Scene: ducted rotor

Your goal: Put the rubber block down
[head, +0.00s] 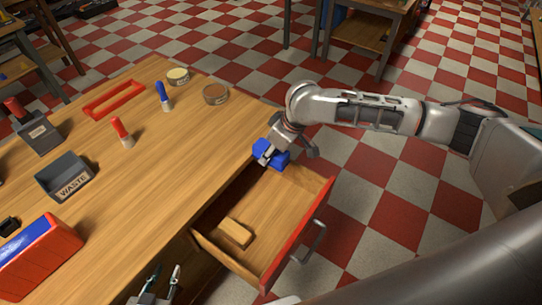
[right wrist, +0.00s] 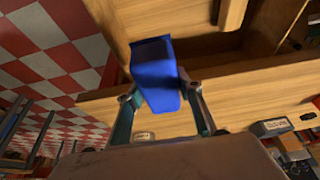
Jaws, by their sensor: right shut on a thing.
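The blue block (head: 271,154), which I take for the rubber block, is held in my right gripper (head: 268,150). It shows at the far end of the open drawer (head: 325,202), close to the table's edge; I cannot tell its exact height. In the right wrist view the blue block (right wrist: 155,75) sits between the two fingers of my right gripper (right wrist: 160,92), which are shut on it. My left gripper (head: 160,283) is at the bottom of the head view, with its fingers apart and nothing between them.
A tan wooden block (head: 236,232) lies in the drawer's near part; the rest of its floor looks bare. On the wooden table (head: 165,190) stand a waste bin (head: 66,178), a red frame (head: 114,98), two round tins and screwdriver-like tools. A red-and-blue box (head: 38,258) stands at left.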

